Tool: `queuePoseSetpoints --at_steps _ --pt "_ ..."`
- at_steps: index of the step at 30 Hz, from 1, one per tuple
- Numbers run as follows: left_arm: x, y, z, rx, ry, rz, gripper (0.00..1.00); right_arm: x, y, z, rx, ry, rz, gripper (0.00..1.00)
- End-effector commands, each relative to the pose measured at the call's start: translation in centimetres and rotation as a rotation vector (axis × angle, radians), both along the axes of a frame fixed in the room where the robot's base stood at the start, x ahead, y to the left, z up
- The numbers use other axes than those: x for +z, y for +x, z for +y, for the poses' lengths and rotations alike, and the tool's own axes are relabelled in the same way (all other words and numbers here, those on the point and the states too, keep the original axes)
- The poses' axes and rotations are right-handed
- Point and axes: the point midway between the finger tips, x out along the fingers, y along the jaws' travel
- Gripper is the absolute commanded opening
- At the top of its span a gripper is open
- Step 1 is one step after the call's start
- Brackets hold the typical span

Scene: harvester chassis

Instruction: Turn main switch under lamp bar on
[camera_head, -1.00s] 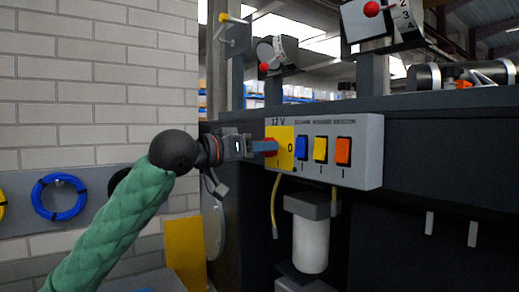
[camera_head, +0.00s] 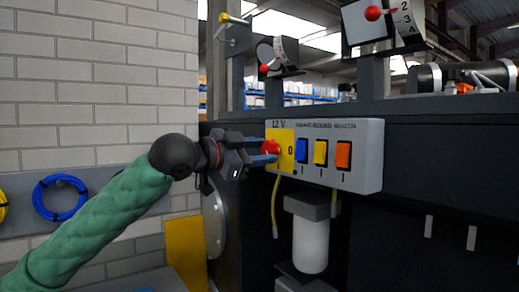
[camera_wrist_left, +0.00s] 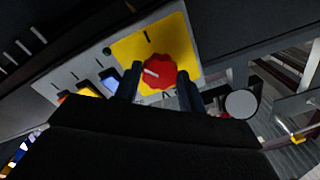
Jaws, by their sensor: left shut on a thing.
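The main switch is a red knob (camera_head: 271,147) on a yellow plate (camera_head: 287,164) at the left end of the grey 12 V panel. A 0 shows on the plate to its right. My left gripper (camera_head: 266,153) reaches in from the left and is shut on this knob. In the left wrist view the red knob (camera_wrist_left: 158,73) sits between the two dark fingers. Its white mark points left in that view, and an I stands above it on the plate. My right gripper is not in view.
Blue (camera_head: 302,149), yellow (camera_head: 320,151) and orange (camera_head: 343,153) rocker switches sit right of the main switch. Red-knobbed levers stand above the panel. A white canister (camera_head: 310,245) hangs below it. A brick wall (camera_head: 90,90) is at left.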

Motion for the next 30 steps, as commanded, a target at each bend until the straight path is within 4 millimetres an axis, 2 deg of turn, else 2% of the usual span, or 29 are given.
queuePoseSetpoints --at_steps 3,11,21,30 --pt "0.3 0.0 0.1 0.002 0.064 -0.089 0.18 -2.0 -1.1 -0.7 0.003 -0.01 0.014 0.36" --pt "0.3 0.0 0.1 0.001 0.203 -0.281 0.18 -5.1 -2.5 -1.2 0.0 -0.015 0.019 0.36" --pt "0.3 0.0 0.1 0.001 0.337 -0.464 0.18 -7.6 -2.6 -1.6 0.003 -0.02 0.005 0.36" --pt "0.1 0.0 0.0 0.001 0.388 -0.535 0.18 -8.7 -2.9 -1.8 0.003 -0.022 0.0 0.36"
